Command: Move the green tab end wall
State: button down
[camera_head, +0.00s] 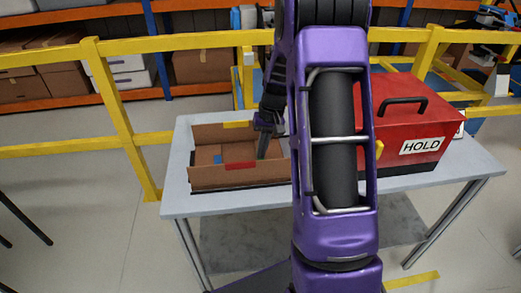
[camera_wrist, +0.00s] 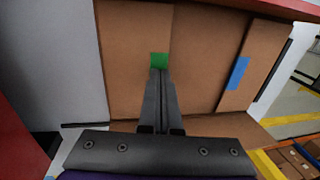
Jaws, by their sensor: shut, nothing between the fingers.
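An open cardboard box (camera_head: 240,178) stands on the grey table. The green tab (camera_wrist: 159,60) shows in the wrist view on the brown end wall (camera_wrist: 122,45). The green tab is hidden in the head view. My gripper (camera_wrist: 160,72) is shut and empty, its fingertips just below the green tab in the picture; I cannot tell whether they touch the wall. In the head view my gripper (camera_head: 263,156) points down at the right part of the box, partly behind my arm.
The box also bears a blue tab (camera_wrist: 238,73), a red tab (camera_head: 240,165) and a yellow tab (camera_head: 238,125). A red case marked HOLD (camera_head: 415,120) stands to the right on the table (camera_head: 200,205). A yellow railing (camera_head: 190,42) runs behind.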

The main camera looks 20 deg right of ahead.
aim_at(266, 158)
jog(key=shift+s+d+r, duration=0.15)
jog(key=shift+d+r, duration=0.15)
jog(key=shift+d, duration=0.15)
notch_tip(266, 158, up, 14)
jog(key=p, duration=0.4)
jog(key=shift+d, duration=0.2)
